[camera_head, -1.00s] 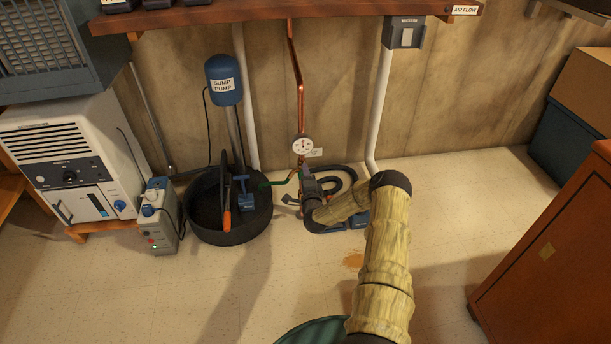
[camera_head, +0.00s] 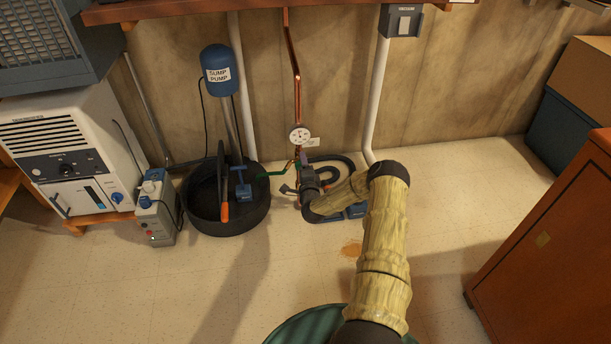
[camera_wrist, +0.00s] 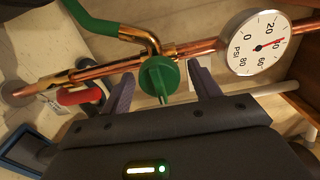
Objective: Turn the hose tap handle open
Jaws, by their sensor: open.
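The hose tap has a round green handle (camera_wrist: 158,76) on a brass body (camera_wrist: 152,47) on the copper pipe. A green hose (camera_wrist: 90,17) curves off it in the wrist view. My gripper (camera_wrist: 161,70) is open, with one dark finger on each side of the green handle. A gap shows on both sides, and I see no contact. In the head view my gripper (camera_head: 302,169) is at the lower end of the copper pipe (camera_head: 296,90), where it mostly hides the tap.
A pressure gauge (camera_wrist: 256,43) sits on the pipe just right of my gripper, and a red lever handle (camera_wrist: 79,97) lies to its left. A black sump basin (camera_head: 228,222) with a blue pump (camera_head: 219,70) stands left. A brown cabinet (camera_head: 550,235) stands right.

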